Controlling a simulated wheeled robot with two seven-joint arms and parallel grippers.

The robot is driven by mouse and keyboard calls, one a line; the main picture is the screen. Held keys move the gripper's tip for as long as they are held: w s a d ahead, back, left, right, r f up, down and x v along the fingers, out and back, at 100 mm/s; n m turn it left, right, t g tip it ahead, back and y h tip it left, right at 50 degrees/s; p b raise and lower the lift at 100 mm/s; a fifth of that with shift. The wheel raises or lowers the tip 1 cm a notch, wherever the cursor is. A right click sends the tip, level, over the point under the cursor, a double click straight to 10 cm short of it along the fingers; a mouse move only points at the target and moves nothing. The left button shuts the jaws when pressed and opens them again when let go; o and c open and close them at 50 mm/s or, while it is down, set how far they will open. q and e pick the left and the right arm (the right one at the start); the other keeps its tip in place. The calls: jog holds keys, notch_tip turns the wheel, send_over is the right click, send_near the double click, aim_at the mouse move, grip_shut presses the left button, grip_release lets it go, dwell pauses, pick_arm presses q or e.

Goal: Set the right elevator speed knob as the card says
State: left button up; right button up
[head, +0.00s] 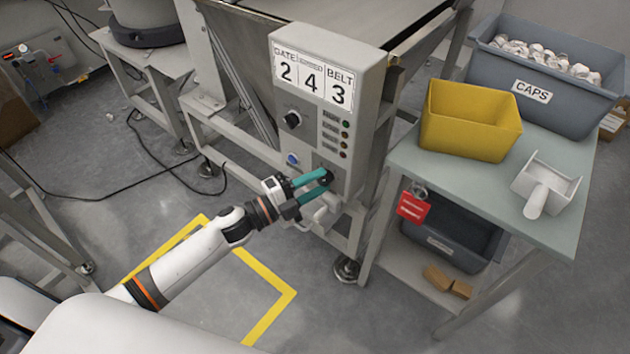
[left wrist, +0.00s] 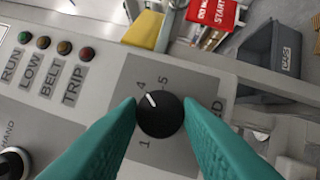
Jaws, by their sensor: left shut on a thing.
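The card (head: 312,82) on top of the grey control box shows 2 under GATE, 4 under a small middle label too fine to read, and 3 under BELT. My left gripper (head: 325,179) has its teal fingers at the box's lower right knob. In the left wrist view the black speed knob (left wrist: 160,115) sits between the two fingertips (left wrist: 160,118), which are shut on its sides. Its white pointer line aims at the 4 on the dial plate (left wrist: 185,76). The 1 and 5 also show; other numbers are hidden by the fingers. My right gripper is not in view.
Another black knob (head: 292,119) and a blue button (head: 292,159) are on the box's left side, with a column of indicator lamps (head: 345,136) at the right. A table (head: 560,228) with a yellow bin (head: 470,135) and scoop (head: 546,186) stands to the right.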

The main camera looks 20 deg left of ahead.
pick_arm(q)
jog(key=o, duration=1)
jog(key=v, duration=1.2)
jog(key=shift+f, duration=0.1)
